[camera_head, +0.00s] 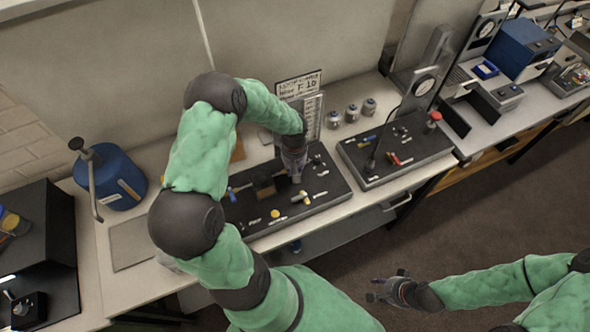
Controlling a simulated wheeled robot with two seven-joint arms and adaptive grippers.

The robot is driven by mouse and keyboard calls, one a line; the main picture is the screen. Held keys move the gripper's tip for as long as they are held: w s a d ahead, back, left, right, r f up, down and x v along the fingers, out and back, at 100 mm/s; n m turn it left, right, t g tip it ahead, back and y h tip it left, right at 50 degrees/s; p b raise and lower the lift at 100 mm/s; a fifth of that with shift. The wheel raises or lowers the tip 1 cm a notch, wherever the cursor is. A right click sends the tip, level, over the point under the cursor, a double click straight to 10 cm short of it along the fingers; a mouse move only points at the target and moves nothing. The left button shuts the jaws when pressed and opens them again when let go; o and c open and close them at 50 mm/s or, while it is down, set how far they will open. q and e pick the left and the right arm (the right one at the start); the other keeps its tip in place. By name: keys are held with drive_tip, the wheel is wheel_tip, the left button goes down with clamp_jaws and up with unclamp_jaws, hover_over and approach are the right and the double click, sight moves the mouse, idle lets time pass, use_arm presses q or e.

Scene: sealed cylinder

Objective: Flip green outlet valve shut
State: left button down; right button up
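A black panel (331,188) with small fittings lies on the bench in the middle of the head view. I cannot make out a green valve on it; my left arm covers part of the panel. My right gripper (374,289) is spread open and empty, over the floor in front of the bench.
A second black panel (415,150) with a gauge lies to the right. Several small metal jars (352,113) and a sign (300,87) stand behind. A blue tank (118,184) stands at left, beside a bare grey plate (130,243).

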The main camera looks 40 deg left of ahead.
sight(293, 172)
use_arm(q)
drive_tip(key=shift+s+m+b, duration=0.2)
drive_tip(key=shift+m+b, duration=0.2)
drive_tip(key=shift+m, duration=0.4)
drive_tip(key=c, duration=1.1)
unclamp_jaws()
drive_tip(key=shift+o, duration=0.2)
wheel_tip(293, 172, up, 12)
drive_tip(key=shift+s, duration=0.1)
